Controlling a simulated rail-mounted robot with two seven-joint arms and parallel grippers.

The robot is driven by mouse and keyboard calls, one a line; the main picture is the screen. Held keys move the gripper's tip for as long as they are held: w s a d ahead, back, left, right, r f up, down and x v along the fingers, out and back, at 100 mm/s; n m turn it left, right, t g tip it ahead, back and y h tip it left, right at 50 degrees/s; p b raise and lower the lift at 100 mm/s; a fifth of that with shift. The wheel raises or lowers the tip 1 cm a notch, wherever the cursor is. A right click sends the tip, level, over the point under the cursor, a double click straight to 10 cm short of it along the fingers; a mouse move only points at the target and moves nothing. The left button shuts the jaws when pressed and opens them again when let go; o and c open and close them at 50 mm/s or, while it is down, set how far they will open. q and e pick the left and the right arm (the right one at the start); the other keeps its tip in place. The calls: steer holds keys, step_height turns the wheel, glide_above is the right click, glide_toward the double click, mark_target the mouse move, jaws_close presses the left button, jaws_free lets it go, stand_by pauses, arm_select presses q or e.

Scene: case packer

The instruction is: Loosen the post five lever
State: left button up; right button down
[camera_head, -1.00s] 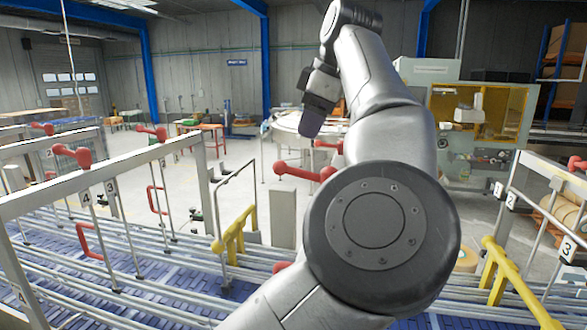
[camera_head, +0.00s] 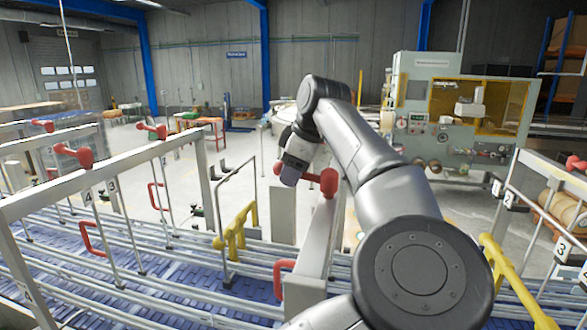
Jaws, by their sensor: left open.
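A red lever (camera_head: 329,182) with rounded ends sits on top of a grey rail post (camera_head: 318,240) near the middle of the head view. No number is readable on this post, so I cannot tell if it is post five. My left gripper (camera_head: 291,175) is open, pointing down, and overlaps the lever's left part in the picture. Whether it touches the lever or is around it I cannot tell. My left arm hides part of the rail behind. My right gripper is not in view.
Other red levers (camera_head: 152,132) stand on the numbered rail frame (camera_head: 120,172) at left. A yellow bracket (camera_head: 236,232) and a blue conveyor (camera_head: 150,275) lie below. A grey-green machine (camera_head: 412,88) stands behind at right. A second numbered frame (camera_head: 510,200) is at far right.

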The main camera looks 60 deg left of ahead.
arm_select(q)
jaws_close()
stand_by(0.3)
steer(key=shift+s, duration=0.1)
